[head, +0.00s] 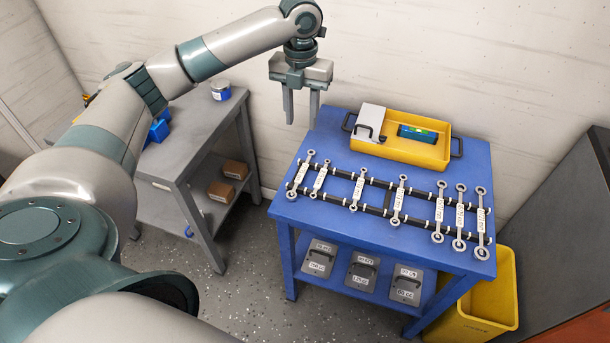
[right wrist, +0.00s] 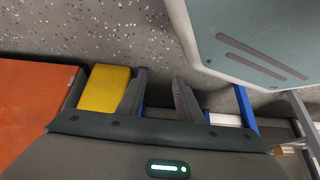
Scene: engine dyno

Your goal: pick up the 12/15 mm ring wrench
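Several ring wrenches lie side by side across a black rack (head: 347,204) on the blue table (head: 330,140). They run from a wrench (head: 301,173) at the left end to a longer one (head: 480,222) at the right end. Each has a white label, too small to read, so I cannot tell which is the 12/15 mm one. My left gripper (head: 302,110) is open and empty, pointing down beyond the table's back left corner, apart from the wrenches. My right gripper (right wrist: 160,75) is open and empty in the right wrist view; no wrench shows there.
A yellow tray (head: 432,152) with a teal and yellow item stands at the table's back. Labelled grey boxes (head: 362,272) sit on the lower shelf. A grey workbench (head: 180,162) is left, a yellow bin (head: 490,300) right, beside a dark cabinet (head: 565,190).

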